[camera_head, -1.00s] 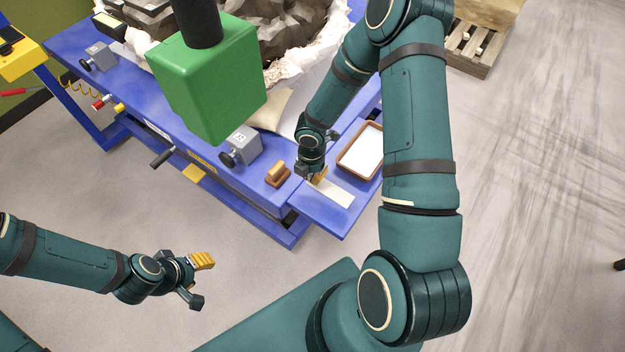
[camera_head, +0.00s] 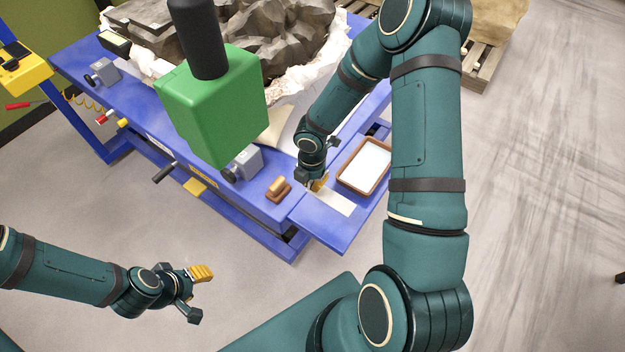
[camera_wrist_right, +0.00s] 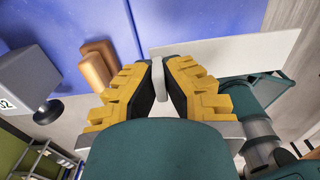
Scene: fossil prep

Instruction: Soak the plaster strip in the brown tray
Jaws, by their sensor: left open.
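The plaster strip (camera_head: 335,202) is a flat white piece lying on the blue table's front shelf. In the right wrist view the strip (camera_wrist_right: 235,54) extends to the right, and a small pale tab stands at its near left end. My right gripper (camera_head: 318,185) is down at the strip's left end. Its yellow fingertips (camera_wrist_right: 158,68) are closed in on the tab, with one on each side. The brown tray (camera_head: 343,181), with a white inside, stands just behind and right of the strip. My left gripper (camera_head: 201,295) is open and empty, over the floor away from the table.
A brown wooden-looking block (camera_head: 278,190) sits just left of the strip. A grey box with a knob (camera_head: 243,163) stands further left. A green block-shaped fixture (camera_head: 212,105) hangs in front of the large fossil (camera_head: 285,45). A pallet (camera_head: 480,62) stands at the back right.

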